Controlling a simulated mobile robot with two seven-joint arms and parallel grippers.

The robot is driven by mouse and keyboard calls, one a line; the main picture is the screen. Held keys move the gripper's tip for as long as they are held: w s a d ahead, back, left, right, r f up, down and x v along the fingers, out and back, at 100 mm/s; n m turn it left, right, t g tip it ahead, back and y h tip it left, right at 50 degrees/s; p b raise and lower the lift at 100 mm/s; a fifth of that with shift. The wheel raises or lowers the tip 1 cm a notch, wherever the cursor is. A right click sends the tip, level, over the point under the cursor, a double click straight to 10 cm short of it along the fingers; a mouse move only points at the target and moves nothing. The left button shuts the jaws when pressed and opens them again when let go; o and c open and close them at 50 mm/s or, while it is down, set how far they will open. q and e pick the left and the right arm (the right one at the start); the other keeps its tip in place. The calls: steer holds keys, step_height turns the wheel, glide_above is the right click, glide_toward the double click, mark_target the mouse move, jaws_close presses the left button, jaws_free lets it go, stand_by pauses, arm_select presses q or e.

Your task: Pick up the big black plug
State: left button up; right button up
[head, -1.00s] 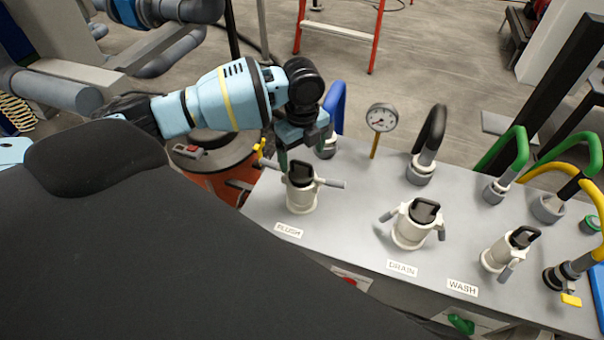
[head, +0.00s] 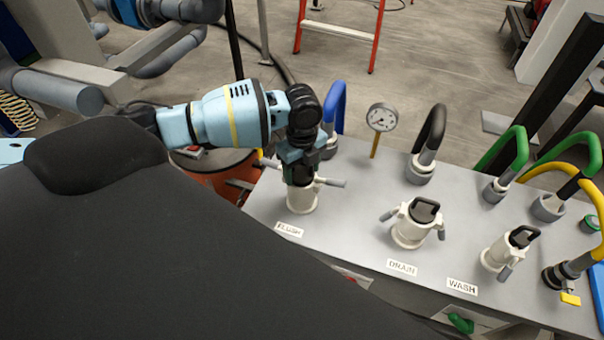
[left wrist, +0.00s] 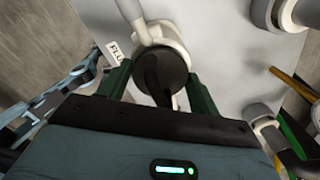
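A black plug with a black handle (left wrist: 162,74) sits in the white coupling (head: 302,202) by the FLUSH label. My left gripper (head: 301,174) is right above this coupling, pointing down, and hides most of the plug in the head view. In the left wrist view its two dark green fingers (left wrist: 160,88) stand apart on either side of the plug's handle, with gaps visible. Other black plugs sit in the DRAIN coupling (head: 412,236) and in the narrower WASH coupling (head: 503,254). My right gripper is not in view.
The couplings stand on a grey panel top (head: 350,240). Behind them are a blue hose (head: 338,105), a pressure gauge (head: 381,117), a black hose (head: 431,128) and green hoses (head: 508,150). An orange drum (head: 222,178) stands left of the panel.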

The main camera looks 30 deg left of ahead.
arm_select(q)
steer(key=c, duration=0.6)
steer(key=shift+o, duration=0.2)
step_height(320, 180, up, 10)
steer(key=shift+r, duration=0.1)
